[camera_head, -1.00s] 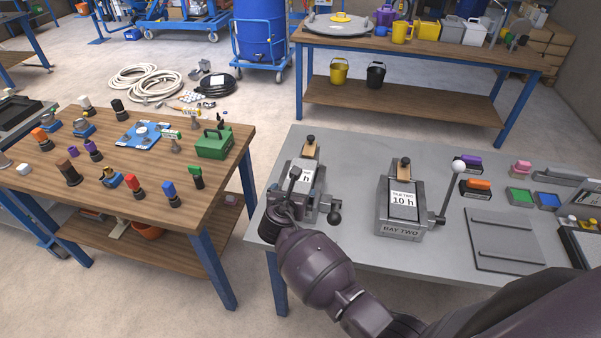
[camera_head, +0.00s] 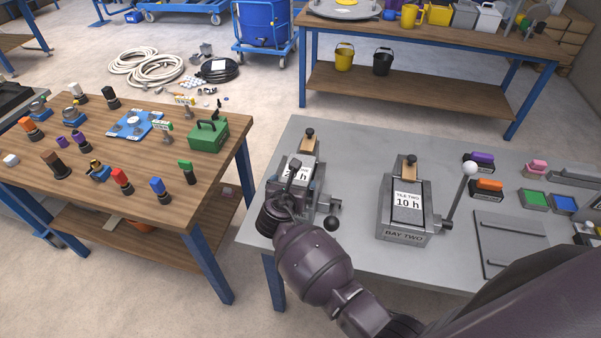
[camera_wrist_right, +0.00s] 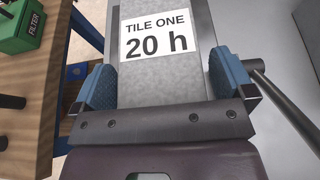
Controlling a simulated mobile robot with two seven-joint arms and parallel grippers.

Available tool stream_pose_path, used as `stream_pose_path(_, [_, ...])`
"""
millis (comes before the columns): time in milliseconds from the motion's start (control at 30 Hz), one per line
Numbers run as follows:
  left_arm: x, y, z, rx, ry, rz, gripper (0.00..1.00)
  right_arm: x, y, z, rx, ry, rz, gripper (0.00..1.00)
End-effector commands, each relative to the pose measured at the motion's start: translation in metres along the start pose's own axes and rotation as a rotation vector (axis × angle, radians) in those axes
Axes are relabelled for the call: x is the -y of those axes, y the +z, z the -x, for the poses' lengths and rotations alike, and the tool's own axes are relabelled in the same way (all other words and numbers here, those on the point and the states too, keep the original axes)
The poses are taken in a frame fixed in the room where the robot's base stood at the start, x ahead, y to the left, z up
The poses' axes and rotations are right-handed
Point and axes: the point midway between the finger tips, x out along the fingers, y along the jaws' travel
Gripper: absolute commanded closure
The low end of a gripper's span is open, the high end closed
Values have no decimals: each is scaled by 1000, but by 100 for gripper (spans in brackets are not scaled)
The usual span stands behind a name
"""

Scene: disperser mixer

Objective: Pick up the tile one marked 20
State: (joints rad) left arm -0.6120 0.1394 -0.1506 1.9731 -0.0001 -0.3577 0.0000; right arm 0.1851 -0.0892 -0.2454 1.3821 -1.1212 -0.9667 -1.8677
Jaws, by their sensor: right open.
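Tile one (camera_wrist_right: 163,70) is a grey slab with a white label reading "TILE ONE 20 h" in the right wrist view. In the head view it sits in the left fixture on the grey table, and its label (camera_head: 304,170) is partly hidden by my arm. My right gripper (camera_wrist_right: 160,85) is open, with one blue-padded finger on each side of the tile. I cannot tell whether the pads touch it. In the head view my right gripper (camera_head: 294,185) is over the near end of that fixture. My left gripper is not in view.
Bay two (camera_head: 404,234) holds tile two (camera_head: 408,201), labelled 10 h, to the right, with a ball-topped lever (camera_head: 460,195). The left fixture has a dark-knobbed lever (camera_head: 331,222) at its right. A wooden table (camera_head: 90,195) with coloured stamps and a green filter box (camera_head: 208,135) stands left.

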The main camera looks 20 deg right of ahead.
Motion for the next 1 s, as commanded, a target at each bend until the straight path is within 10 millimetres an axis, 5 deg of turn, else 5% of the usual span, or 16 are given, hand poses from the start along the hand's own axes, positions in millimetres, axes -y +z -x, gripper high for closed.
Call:
stream_pose_path(233, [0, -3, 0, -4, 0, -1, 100, 0, 0, 1, 0, 0, 0, 3])
stream_pose_path(600, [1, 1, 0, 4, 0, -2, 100, -1, 2, 0, 2, 1, -1, 56])
stream_pose_path(1000, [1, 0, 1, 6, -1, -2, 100, -1, 15, 6, 4, 1, -3, 56])
